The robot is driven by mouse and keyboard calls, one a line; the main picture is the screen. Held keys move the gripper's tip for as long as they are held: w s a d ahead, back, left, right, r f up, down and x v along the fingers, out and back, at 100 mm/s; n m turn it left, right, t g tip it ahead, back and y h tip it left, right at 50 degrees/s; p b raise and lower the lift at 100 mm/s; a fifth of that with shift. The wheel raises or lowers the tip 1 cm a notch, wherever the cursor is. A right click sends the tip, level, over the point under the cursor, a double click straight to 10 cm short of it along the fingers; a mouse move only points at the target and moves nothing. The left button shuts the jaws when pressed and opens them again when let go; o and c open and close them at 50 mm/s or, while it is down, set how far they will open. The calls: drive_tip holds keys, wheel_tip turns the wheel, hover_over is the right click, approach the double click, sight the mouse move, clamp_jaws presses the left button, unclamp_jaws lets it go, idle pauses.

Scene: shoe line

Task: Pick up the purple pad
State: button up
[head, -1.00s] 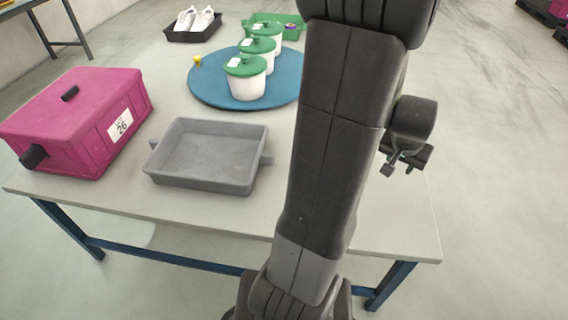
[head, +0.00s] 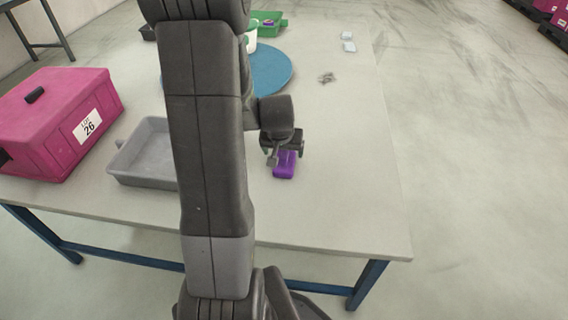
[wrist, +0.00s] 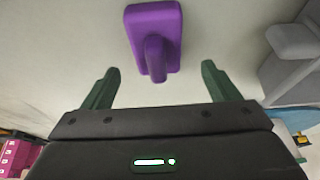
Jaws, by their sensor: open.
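The purple pad (head: 285,170) lies on the light table, to the right of the grey tray in the head view. In the wrist view the purple pad (wrist: 154,30) shows a flat block with a raised grip on it, above and between my fingertips. My gripper (wrist: 156,82) is open and empty, its two green fingers apart. In the head view my gripper (head: 280,158) hangs just behind the pad and partly overlaps it. I cannot tell the exact height gap between them.
A grey tray (head: 146,175) and a magenta bin (head: 40,130) marked 26 stand to the left. A blue round mat (head: 272,72) lies behind, with a mostly hidden white tub. Small grey pieces (head: 327,78) lie further back. The table right of the pad is clear.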

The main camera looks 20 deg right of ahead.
sight(284, 153)
drive_tip(key=b+x, duration=0.1)
drive_tip(key=x, duration=0.3)
drive_tip(key=shift+d+f, duration=0.2)
drive_tip(key=shift+f, duration=0.15)
drive_tip(key=c, duration=1.1)
wheel_tip(284, 153, up, 10)
drive_tip(key=p, duration=0.2)
drive_tip(key=shift+p, duration=0.35)
drive_tip(key=o, duration=0.5)
drive_tip(key=c, duration=0.4)
drive_tip(key=shift+o, duration=0.2)
